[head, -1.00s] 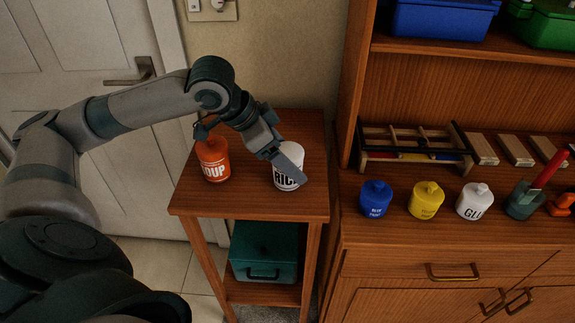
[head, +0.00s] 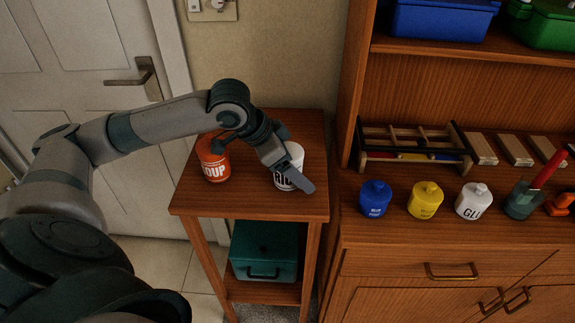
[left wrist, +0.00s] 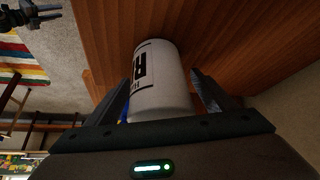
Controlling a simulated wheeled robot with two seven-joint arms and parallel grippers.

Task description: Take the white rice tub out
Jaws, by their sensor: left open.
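The white rice tub (head: 294,156) stands upright on the small wooden side table, with black lettering on its front. My left gripper (left wrist: 162,80) is open, with one finger on each side of the tub, which also shows in the left wrist view (left wrist: 161,100). In the head view the near finger crosses the tub's lower front, and the far finger is mostly hidden. I cannot tell whether the fingers touch the tub. A dark jointed shape at the top left of the left wrist view looks like my right gripper, but its fingers are unclear.
An orange soup tub (head: 214,160) stands left of the rice tub on the side table (head: 245,205). A green box (head: 264,250) sits on the shelf below. Blue (head: 375,199), yellow (head: 425,200) and white glue (head: 474,201) tubs stand on the cabinet to the right.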

